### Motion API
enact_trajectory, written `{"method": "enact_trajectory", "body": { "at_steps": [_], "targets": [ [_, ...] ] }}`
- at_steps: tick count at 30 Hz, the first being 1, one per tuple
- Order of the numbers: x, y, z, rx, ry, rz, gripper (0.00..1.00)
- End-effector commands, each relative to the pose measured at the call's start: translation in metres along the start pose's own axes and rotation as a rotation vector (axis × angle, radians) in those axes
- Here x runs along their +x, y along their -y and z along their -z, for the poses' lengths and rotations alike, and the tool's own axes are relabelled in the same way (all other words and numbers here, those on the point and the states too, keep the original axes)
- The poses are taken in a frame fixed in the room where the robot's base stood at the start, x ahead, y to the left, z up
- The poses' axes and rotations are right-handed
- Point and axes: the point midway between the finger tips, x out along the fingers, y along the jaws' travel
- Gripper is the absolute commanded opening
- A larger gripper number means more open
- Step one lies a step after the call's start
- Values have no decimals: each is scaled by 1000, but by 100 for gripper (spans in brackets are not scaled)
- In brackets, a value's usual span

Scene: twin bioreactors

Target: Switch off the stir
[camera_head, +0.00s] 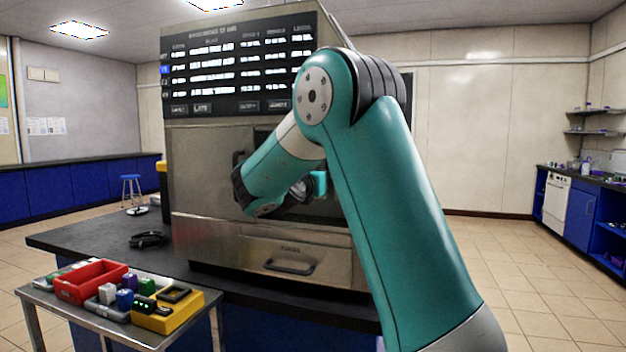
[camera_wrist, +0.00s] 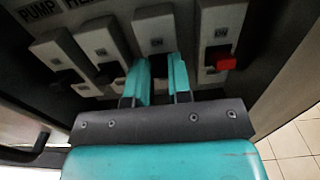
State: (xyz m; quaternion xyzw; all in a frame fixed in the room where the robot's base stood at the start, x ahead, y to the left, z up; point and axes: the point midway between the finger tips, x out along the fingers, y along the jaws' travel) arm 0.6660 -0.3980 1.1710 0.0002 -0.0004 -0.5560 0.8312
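In the wrist view a row of grey switch plates runs across the dark underside of a panel. Two labels at the upper left read PUMP and what looks like HE…; no stir label is readable. The rightmost plate (camera_wrist: 222,25) carries a red switch lever (camera_wrist: 227,63). The plate left of it (camera_wrist: 154,28) stands directly beyond my gripper (camera_wrist: 163,82). Any lever on that plate is hidden by the fingers. The gripper's contact with it cannot be told.
A large metal bioreactor cabinet (camera_head: 205,160) with a display (camera_head: 240,65) stands on a dark bench (camera_head: 85,237). A cart (camera_head: 205,299) at the lower left holds a red bin (camera_head: 90,283), coloured blocks and a yellow device (camera_head: 165,315). Floor at right is clear.

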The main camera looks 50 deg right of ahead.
Motion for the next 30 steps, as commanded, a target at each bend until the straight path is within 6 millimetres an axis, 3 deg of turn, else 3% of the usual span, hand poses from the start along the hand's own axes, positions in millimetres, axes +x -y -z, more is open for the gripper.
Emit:
{"method": "enact_trajectory", "body": {
  "at_steps": [13,30],
  "targets": [
    [-2,0,7,-5,52,2,0],
    [-2,-1,32,-1,435,2,0]
  ]
}}
